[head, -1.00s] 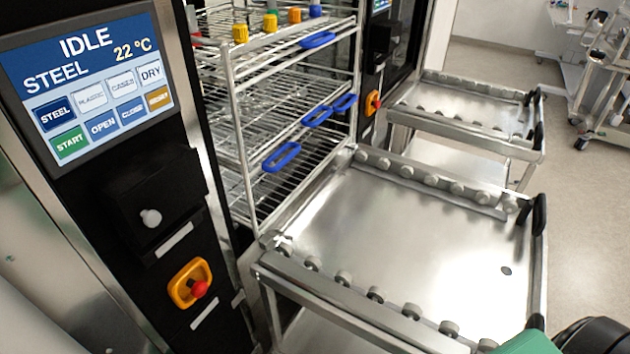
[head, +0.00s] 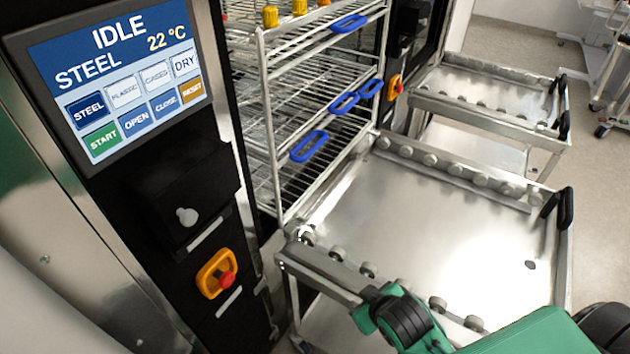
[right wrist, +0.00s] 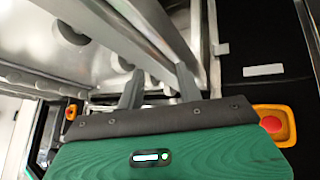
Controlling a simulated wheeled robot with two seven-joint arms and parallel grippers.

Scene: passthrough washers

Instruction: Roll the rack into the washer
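The wire rack (head: 271,130) has several shelves, with blue handles (head: 309,146) and yellow-capped items on it. It stands upright in the opening of the washer (head: 225,215), just behind the steel trolley (head: 440,230) with roller rails. How deep it sits is hard to tell. My right gripper (head: 368,296) is over the trolley's near rail, apart from the rack. In the right wrist view my right gripper (right wrist: 158,82) has its two fingers spread with nothing clearly held, beside a metal rail. My left gripper is out of view.
The washer's screen (head: 120,75) reads IDLE, STEEL, 22 °C. An orange and red stop switch (head: 217,274) sits below it. A second trolley (head: 480,100) stands behind at a second machine.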

